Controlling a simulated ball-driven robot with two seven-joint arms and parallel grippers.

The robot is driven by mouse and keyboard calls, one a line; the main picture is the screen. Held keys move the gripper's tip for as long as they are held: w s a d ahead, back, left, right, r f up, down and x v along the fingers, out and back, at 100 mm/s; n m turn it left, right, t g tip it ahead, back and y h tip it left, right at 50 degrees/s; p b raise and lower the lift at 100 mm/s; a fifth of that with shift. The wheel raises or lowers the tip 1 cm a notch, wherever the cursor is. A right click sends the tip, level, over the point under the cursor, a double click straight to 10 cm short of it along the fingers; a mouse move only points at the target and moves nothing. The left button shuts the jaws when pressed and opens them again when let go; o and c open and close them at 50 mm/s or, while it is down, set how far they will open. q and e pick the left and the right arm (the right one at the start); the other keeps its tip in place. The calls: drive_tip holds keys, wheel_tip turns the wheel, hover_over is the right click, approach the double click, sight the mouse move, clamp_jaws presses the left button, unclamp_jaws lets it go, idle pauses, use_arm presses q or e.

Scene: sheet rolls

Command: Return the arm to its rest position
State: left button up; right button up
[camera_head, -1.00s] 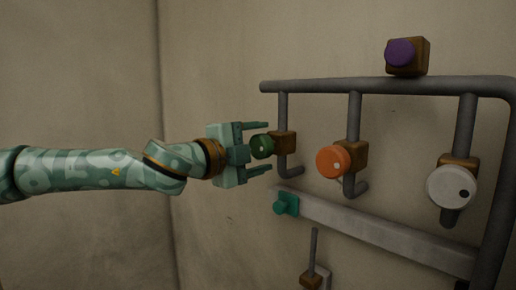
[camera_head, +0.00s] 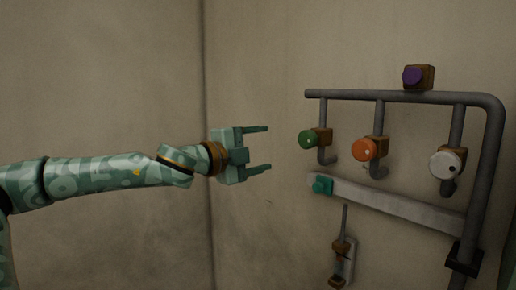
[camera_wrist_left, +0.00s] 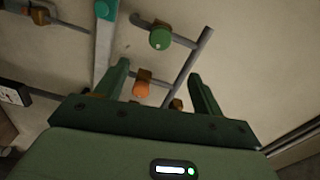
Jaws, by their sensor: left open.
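My left gripper (camera_head: 268,148) is open and empty, with its arm stretched in from the left. It is left of the green knob (camera_head: 306,139), with a clear gap between them. In the left wrist view the open fingers of my left gripper (camera_wrist_left: 160,80) point toward the pipes, and the green knob (camera_wrist_left: 160,38) and orange knob (camera_wrist_left: 142,84) show beyond them. My right gripper is not in view.
An orange knob (camera_head: 364,149) and a white knob (camera_head: 447,163) sit on the grey pipe frame (camera_head: 400,97). A purple knob (camera_head: 412,76) is on top. A teal knob (camera_head: 321,184) is on the pale bar (camera_head: 390,204). A lever (camera_head: 343,250) is below. Space left of the pipes is free.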

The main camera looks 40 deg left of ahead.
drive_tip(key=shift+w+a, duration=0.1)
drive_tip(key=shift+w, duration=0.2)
